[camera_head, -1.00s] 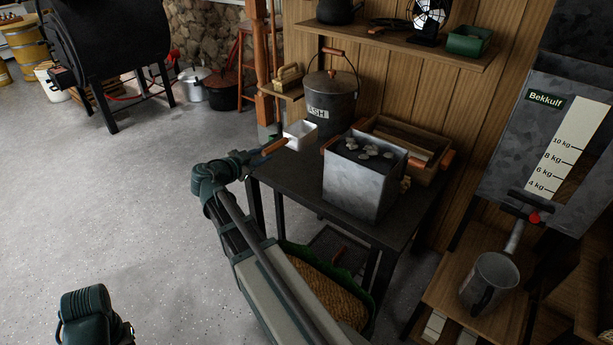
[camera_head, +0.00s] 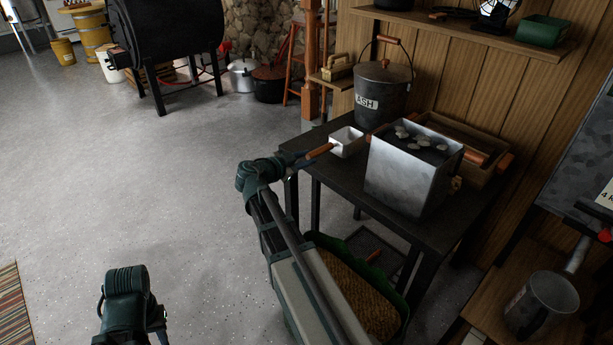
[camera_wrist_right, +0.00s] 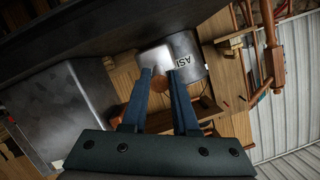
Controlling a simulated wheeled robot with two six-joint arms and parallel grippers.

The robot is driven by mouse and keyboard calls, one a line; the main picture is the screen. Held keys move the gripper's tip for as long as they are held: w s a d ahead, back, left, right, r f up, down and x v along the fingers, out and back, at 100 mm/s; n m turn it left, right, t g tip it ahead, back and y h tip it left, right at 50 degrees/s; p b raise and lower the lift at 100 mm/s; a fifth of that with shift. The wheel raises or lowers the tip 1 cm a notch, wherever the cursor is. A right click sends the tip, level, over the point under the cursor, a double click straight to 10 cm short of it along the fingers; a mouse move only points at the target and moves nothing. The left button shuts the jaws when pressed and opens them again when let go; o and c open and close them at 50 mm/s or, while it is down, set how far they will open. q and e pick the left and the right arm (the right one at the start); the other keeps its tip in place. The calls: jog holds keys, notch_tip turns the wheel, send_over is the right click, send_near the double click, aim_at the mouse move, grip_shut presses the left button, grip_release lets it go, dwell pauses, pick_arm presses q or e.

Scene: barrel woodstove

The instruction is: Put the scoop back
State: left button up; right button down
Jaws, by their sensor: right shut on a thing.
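The scoop (camera_head: 347,143) has a white box-shaped pan and an orange-brown wooden handle. My right gripper (camera_head: 300,165) is shut on the end of the handle and holds the scoop level at the left edge of the dark table (camera_head: 425,228). In the right wrist view the handle end (camera_wrist_right: 159,85) shows between the two blue-grey fingers, with the pan (camera_wrist_right: 155,57) beyond it. I cannot tell whether the pan touches the tabletop. My left arm shows at the bottom left of the head view; its fingertips cannot be made out clearly.
A metal box (camera_head: 408,180) with grey lumps on top stands right of the scoop. The lidded ASH bucket (camera_head: 381,97) stands behind it, and a wooden tray (camera_head: 488,170) lies behind the box. A filled green-rimmed sack (camera_head: 365,300) is below. The floor at left is open.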

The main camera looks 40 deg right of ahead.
notch_tip(320, 180, down, 4)
jog(key=b, duration=0.3)
jog(key=shift+r+b, duration=0.15)
jog(key=shift+b, duration=0.15)
jog(key=c, duration=0.7)
grip_release()
